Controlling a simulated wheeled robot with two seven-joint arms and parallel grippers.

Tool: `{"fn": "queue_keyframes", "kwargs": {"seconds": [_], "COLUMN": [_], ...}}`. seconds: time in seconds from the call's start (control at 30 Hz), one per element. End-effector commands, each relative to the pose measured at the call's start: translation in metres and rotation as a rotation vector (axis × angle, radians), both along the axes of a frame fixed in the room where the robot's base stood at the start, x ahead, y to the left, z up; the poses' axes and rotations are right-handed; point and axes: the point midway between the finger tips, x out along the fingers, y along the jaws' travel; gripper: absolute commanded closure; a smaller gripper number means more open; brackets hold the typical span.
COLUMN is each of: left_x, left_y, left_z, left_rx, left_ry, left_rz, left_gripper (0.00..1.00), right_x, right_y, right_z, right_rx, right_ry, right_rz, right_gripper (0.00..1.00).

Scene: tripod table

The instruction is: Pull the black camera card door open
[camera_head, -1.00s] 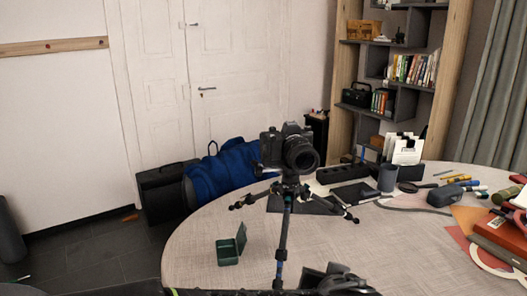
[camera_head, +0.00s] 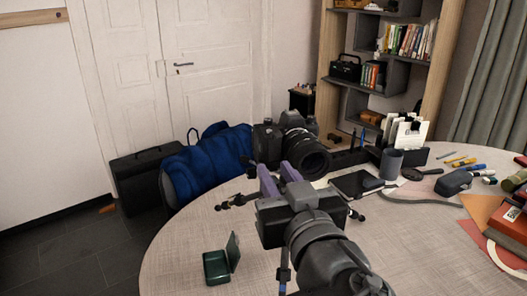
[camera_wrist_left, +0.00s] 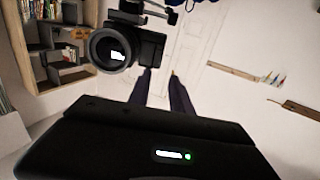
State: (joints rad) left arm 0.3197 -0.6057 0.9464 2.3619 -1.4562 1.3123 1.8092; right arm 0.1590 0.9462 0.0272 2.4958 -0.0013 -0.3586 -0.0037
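The black camera (camera_head: 268,142) with its large lens (camera_head: 303,152) sits upright on top of the tripod over the round table. My left gripper (camera_head: 274,166) is just below and in front of the camera body in the head view, its two purple fingers apart with nothing between them. In the left wrist view the camera (camera_wrist_left: 150,46) is beyond the open fingertips (camera_wrist_left: 160,74), its lens facing toward the lower left. I cannot make out the card door in either view. The gripper body and arm hide most of the tripod. My right gripper is not in view.
A small open green box (camera_head: 217,267) stands on the table (camera_head: 185,250) at the left. A grey cup (camera_head: 391,164), a black paper holder (camera_head: 416,155) and pens are at the right. A blue bag (camera_head: 207,160) lies behind the table. The table's left part is mostly clear.

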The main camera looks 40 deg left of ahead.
Motion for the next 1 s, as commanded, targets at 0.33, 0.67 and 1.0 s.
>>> {"fn": "queue_keyframes", "kwargs": {"seconds": [0.33,0.67,1.0], "left_x": [0.026,0.049,0.05], "left_y": [0.032,0.058,0.059], "left_z": [0.0,0.0,-0.001], "left_rx": [-0.002,0.0,-0.001], "left_ry": [0.004,0.003,0.002], "left_rz": [0.003,0.0,-0.001], "left_gripper": [0.75,0.75,0.81], "right_x": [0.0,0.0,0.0], "right_y": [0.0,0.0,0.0], "right_z": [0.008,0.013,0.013], "right_rx": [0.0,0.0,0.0], "right_ry": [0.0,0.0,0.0], "right_rz": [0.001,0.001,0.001], "right_gripper": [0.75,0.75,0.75]}}
